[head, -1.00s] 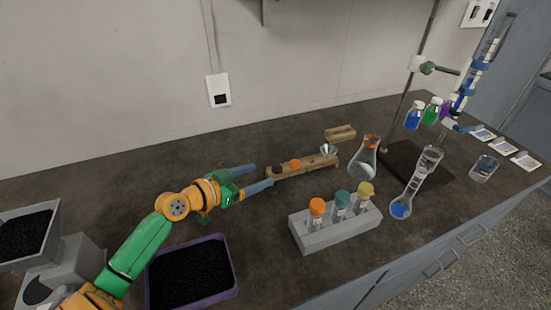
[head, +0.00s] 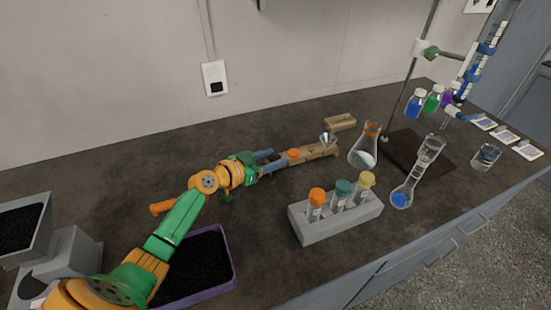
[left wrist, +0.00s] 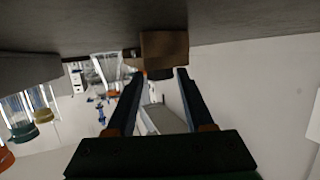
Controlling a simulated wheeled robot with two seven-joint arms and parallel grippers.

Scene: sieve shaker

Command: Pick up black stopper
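The wooden rack (head: 318,152) lies on the bench with an orange stopper (head: 294,154) on it. The black stopper is hidden behind my left gripper in the head view. In the left wrist view, which looks upside down, a dark stopper (left wrist: 160,74) shows against the brown rack end (left wrist: 165,46). My left gripper (head: 275,160) is at the near left end of the rack. Its fingers are spread, one on each side of the dark stopper (left wrist: 159,76), with no clear contact. My right gripper is not in view.
A grey rack (head: 340,217) with orange, teal and yellow capped tubes stands in front. A metal funnel (head: 327,140), a flask (head: 365,150) and a volumetric flask (head: 404,192) are to the right. A purple tray (head: 232,276) of black grains lies below my left arm.

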